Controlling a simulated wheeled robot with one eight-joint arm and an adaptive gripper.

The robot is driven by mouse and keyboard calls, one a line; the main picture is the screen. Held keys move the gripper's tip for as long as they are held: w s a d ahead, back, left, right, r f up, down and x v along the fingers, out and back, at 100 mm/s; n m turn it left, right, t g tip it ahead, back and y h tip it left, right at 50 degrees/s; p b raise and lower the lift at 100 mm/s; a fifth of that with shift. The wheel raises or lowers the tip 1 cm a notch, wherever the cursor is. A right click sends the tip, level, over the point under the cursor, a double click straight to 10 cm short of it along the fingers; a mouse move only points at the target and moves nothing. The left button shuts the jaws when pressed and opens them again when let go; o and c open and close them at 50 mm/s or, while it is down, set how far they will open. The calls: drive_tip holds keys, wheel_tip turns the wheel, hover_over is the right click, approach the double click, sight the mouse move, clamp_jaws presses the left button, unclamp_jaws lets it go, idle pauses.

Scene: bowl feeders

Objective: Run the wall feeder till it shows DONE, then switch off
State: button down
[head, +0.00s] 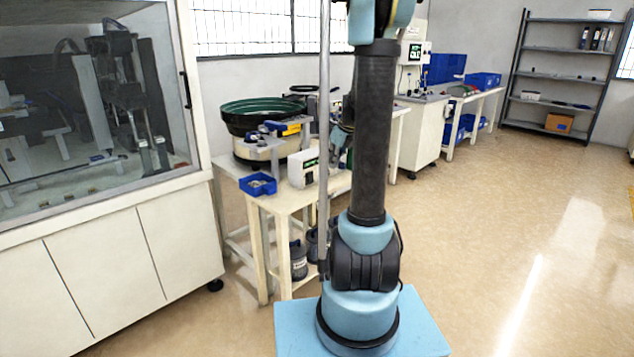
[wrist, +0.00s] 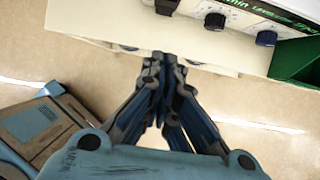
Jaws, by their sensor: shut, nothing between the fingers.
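A feeder with a green bowl (head: 262,110) stands on a cream table, and a second dark bowl rim (head: 312,89) shows behind it, partly hidden by my arm. I cannot tell for sure which is the wall feeder. In the wrist view, a white control panel (wrist: 238,12) has a black knob (wrist: 214,21) and a dark blue knob (wrist: 266,38). My gripper (wrist: 158,62) is shut and empty, its tips below the panel and left of these knobs.
A blue bin (head: 258,184) sits at the table's front left corner. A glazed machine cabinet (head: 100,240) fills the left. Grey canisters (head: 298,260) stand under the table. The floor (head: 520,220) to the right is clear, with shelving (head: 560,75) beyond.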

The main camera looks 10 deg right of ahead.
sight(311, 178)
drive_tip(key=x, duration=0.4)
drive_tip(key=w+x, duration=0.1)
drive_tip(key=x, duration=0.3)
drive_tip(key=a+x, duration=0.1)
drive_tip(key=x, duration=0.3)
drive_tip(key=shift+w+a+r, duration=0.1)
drive_tip(key=shift+w+r, duration=0.15)
drive_tip(key=shift+r, duration=0.15)
drive_tip(key=shift+w+a+f, duration=0.2)
drive_tip(key=shift+w+a, duration=0.1)
drive_tip(key=shift+w, duration=0.15)
drive_tip(key=shift+f, duration=0.1)
drive_tip(key=shift+w+a+f+t+y, duration=0.2)
drive_tip(key=shift+t+y, duration=0.1)
drive_tip(key=shift+t, duration=0.1)
drive_tip(key=shift+r, duration=0.1)
